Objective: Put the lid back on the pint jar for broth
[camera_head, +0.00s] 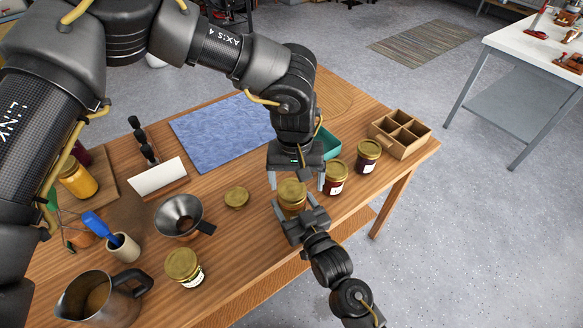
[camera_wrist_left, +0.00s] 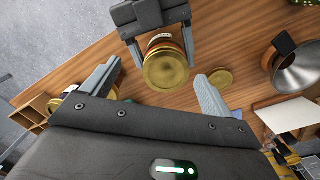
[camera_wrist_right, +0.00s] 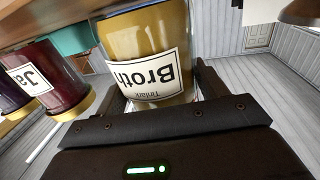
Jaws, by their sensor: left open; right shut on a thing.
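The broth jar (camera_wrist_right: 150,35) is amber with a white "Broth" label in the right wrist view. My right gripper (camera_head: 291,206) is shut on it near the table's front edge. A gold disc (camera_wrist_left: 166,68) that looks like a lid covers the jar's top in the left wrist view; whether it is fully seated I cannot tell. My left gripper (camera_head: 296,184) is open just above the jar, one finger on each side. A loose gold lid (camera_head: 237,196) lies flat on the table to the left; it also shows in the left wrist view (camera_wrist_left: 220,77).
Two lidded jam jars (camera_head: 335,179) (camera_head: 367,156) and a divided wooden box (camera_head: 400,134) stand to the right. A funnel (camera_head: 180,215), a lidded jar (camera_head: 184,267) and a metal pitcher (camera_head: 98,300) stand left. A blue mat (camera_head: 215,135) lies behind.

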